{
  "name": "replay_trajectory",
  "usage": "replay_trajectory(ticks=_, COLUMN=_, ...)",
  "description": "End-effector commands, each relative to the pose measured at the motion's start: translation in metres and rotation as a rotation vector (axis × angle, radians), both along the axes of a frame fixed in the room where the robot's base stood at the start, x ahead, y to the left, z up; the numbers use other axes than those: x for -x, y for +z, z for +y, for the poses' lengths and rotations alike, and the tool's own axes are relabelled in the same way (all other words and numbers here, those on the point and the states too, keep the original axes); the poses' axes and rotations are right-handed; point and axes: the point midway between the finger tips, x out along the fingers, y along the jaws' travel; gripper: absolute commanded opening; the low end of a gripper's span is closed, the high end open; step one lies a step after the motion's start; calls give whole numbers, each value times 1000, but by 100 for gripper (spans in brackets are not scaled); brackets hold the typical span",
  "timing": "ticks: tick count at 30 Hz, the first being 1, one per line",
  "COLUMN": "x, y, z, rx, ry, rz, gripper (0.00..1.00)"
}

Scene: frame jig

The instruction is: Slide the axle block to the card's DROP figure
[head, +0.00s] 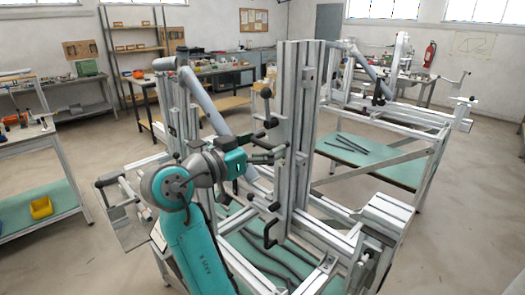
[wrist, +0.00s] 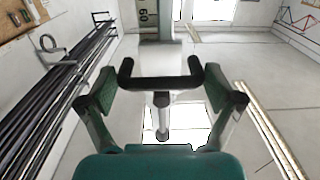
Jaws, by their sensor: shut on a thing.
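My gripper (head: 272,155) reaches the tall grey upright (head: 298,110) of the frame jig in the head view. In the wrist view my gripper (wrist: 163,98) has its two pads against the sides of a black U-shaped handle (wrist: 160,83), with a pale part and a round rod behind it. I take this handle to belong to the axle block, but the block itself is mostly hidden. A grey post in the wrist view bears an upside-down number plate (wrist: 143,14) that seems to read 60. I cannot make out a DROP figure or its card.
More black handles (head: 270,235) stick out from the upright, below my gripper. Long jig rails (head: 340,240) run across the front. A second jig (head: 385,105) stands behind at right. A yellow bin (head: 41,208) sits on the left bench's lower shelf. Open floor (head: 110,165) lies at left.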

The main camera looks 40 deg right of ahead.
Motion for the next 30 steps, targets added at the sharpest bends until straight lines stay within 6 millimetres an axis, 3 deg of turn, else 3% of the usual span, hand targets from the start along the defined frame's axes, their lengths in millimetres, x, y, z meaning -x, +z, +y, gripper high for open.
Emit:
replay_trajectory(ticks=7, x=1, y=5, z=-1, rx=7, ry=-1, rz=-7, gripper=28)
replay_trajectory(ticks=8, x=1, y=5, z=-1, rx=7, ry=-1, rz=-7, gripper=96)
replay_trajectory(ticks=9, x=1, y=5, z=-1, rx=7, ry=-2, rz=-7, gripper=100)
replay_trajectory(ticks=22, x=0, y=3, z=6, rx=5, ry=1, rz=-4, gripper=100)
replay_trajectory(ticks=30, x=-1, y=3, z=53, rx=5, ry=5, rz=-4, gripper=100)
